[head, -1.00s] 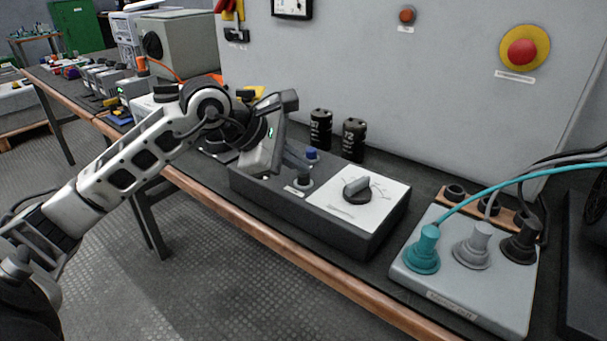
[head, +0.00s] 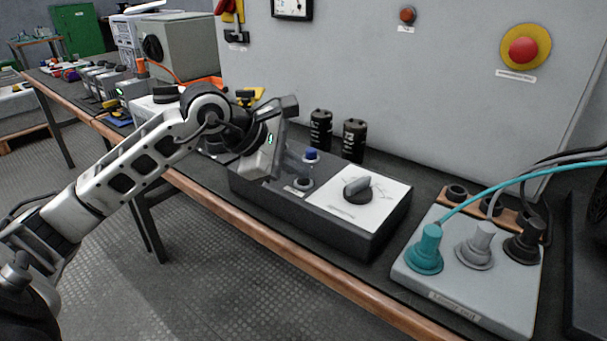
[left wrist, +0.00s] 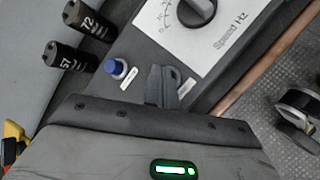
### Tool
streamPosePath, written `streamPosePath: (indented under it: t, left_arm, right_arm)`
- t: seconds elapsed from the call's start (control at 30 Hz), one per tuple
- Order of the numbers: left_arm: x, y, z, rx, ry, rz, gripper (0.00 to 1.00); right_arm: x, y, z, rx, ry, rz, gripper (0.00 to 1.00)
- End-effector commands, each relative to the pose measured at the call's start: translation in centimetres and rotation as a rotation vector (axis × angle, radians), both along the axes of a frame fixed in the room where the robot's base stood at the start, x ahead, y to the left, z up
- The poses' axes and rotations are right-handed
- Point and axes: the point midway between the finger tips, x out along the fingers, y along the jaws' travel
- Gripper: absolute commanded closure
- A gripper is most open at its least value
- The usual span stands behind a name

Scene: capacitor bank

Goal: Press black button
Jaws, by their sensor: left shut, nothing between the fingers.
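A dark control box (head: 368,234) with a white dial panel lies on the bench. Near the panel's left edge, a dark button (head: 304,184) shows partly in the head view, beside a blue-topped button (head: 311,155). My left gripper (head: 297,168) is over the box's left part, shut and empty, its fingertips close to the dark button; contact cannot be told. My right gripper is not in view.
Two black cylinders (head: 321,130) stand behind the box, against the grey cabinet (head: 430,80). A rotary knob (head: 358,190) is on the white panel. A grey socket box (head: 465,280) with cables stands at the right. The bench's front edge has wood trim.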

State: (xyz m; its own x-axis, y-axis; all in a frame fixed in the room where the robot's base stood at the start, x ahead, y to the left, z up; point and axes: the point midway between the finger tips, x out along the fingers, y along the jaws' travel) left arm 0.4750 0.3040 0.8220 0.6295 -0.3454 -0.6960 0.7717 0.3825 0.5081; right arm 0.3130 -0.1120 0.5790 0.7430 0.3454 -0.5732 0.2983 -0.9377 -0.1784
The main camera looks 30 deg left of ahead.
Motion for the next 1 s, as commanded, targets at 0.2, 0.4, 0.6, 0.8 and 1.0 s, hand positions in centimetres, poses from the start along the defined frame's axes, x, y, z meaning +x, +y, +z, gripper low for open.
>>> streamPosePath:
  t: [0.2,0.4,0.6,0.8,1.0]
  left_arm:
    - [0.0,0.0,-0.3,0.001,0.004,0.0,1.0]
    - [0.0,0.0,-0.3,0.001,0.005,0.0,1.0]
    - [0.0,0.0,0.3,0.001,0.005,0.0,1.0]
    - [0.0,0.0,1.7,0.0,0.003,-0.001,1.0]
    - [0.0,0.0,2.5,0.001,0.002,-0.001,1.0]
  right_arm:
    - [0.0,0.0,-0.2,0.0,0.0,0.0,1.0]
    - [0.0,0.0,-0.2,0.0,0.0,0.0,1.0]
    - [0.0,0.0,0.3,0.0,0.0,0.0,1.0]
    - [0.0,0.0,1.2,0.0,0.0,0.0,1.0]
    - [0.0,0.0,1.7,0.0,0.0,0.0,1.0]
